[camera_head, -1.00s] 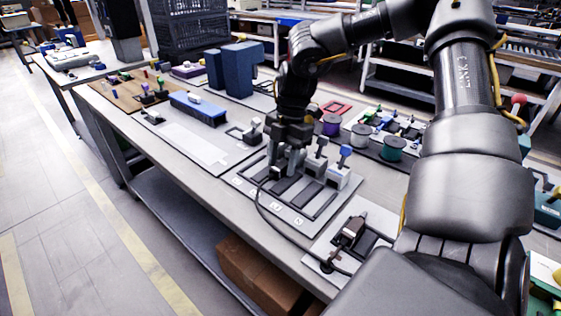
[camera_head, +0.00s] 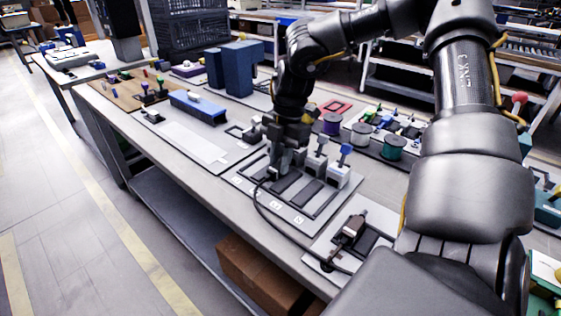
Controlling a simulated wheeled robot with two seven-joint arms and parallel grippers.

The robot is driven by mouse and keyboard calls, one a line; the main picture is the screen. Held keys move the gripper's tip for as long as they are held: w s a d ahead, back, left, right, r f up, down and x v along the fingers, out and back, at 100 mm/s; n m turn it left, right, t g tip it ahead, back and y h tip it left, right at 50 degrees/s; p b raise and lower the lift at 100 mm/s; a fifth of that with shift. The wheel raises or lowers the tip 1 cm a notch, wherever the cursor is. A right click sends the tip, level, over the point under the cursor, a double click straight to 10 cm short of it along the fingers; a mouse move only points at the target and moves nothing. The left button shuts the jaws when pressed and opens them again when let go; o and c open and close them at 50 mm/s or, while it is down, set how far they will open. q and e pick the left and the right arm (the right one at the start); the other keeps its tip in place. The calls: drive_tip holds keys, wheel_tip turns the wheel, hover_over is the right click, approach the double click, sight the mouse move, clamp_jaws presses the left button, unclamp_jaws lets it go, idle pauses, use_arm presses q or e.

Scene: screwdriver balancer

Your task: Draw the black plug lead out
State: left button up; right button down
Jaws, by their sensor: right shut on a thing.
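The black plug lead (camera_head: 262,208) curves along the front edge of the grey socket board (camera_head: 300,219). It runs from the board's left end to a small dark device (camera_head: 352,228) on a pale plate at the right. My right gripper (camera_head: 274,170) is low over the left end of the board, shut at the lead's plug end. The fingers and the arm hide most of the plug, so I cannot tell how deep it sits. Grey blocks with a dark top (camera_head: 319,150) and a blue top (camera_head: 344,155) stand behind, to the right. My left gripper is not in view.
Purple, white and green spools (camera_head: 393,146) stand behind the board. A white panel (camera_head: 190,142) and a blue-topped box (camera_head: 199,107) lie to the left. Blue blocks (camera_head: 242,70) stand at the back. The bench's front edge is close to the lead.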

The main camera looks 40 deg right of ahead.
drive_tip(key=shift+a+b, duration=0.3)
drive_tip(key=shift+a, duration=0.5)
drive_tip(key=c, duration=1.2)
unclamp_jaws()
drive_tip(key=shift+c, duration=0.2)
drive_tip(key=shift+a+r+p+v, duration=0.1)
drive_tip(key=shift+a+p+v, duration=0.2)
drive_tip(key=shift+p+v, duration=0.7)
drive_tip(key=shift+a+r+p+v, duration=0.1)
drive_tip(key=shift+a+p+v, duration=0.3)
drive_tip(key=shift+v, duration=0.9)
drive_tip(key=shift+a+p+v, duration=0.15)
drive_tip(key=shift+p+v, duration=0.8)
drive_tip(key=shift+v, duration=0.2)
drive_tip(key=shift+s, duration=0.1)
drive_tip(key=shift+f, duration=0.1)
